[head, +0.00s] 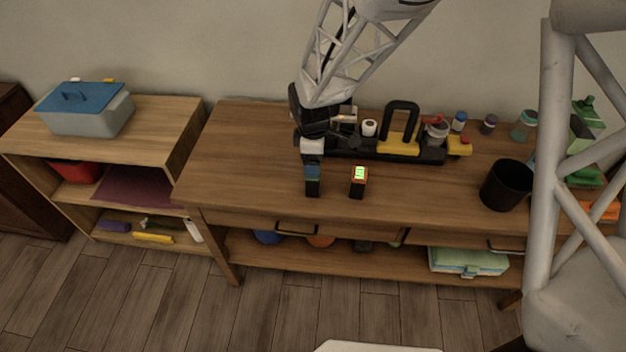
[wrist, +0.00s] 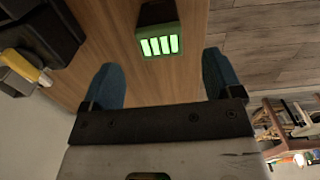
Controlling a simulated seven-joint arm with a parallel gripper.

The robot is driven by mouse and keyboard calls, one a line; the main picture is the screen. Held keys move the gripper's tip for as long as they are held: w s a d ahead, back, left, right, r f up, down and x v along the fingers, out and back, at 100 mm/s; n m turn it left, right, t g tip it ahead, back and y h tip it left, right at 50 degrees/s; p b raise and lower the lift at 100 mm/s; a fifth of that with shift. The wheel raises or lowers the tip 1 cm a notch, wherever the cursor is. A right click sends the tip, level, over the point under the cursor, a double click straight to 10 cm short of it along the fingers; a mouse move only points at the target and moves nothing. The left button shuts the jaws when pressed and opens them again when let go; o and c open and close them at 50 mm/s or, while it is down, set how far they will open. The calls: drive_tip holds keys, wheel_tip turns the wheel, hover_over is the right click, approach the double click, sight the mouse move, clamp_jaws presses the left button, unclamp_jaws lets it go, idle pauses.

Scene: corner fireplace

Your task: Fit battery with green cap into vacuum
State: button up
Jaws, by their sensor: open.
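In the wrist view, a dark battery with a green cap (wrist: 159,42) and lit green bars stands just beyond my blue fingertips, between their lines. My gripper (head: 312,170) is open and empty, pointing down over the table. In the head view, a black battery body (head: 312,189) shows right below the fingers, which hide its cap. A second battery (head: 358,183) with an orange-red cap and a green display stands to the right. The black and yellow device with a black handle (head: 402,112), apparently the vacuum, lies behind them; my arm partly covers its left end.
The wooden table (head: 240,150) is clear at its left. A black cup (head: 507,185) stands at the right. Several small jars (head: 489,124) stand at the back right. A lower shelf unit with a blue-lidded box (head: 88,108) stands left.

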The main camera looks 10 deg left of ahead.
sight(313, 181)
drive_tip(key=shift+f, duration=0.65)
drive_tip(key=shift+f, duration=0.1)
drive_tip(key=shift+f, duration=2.5)
drive_tip(key=c, duration=1.2)
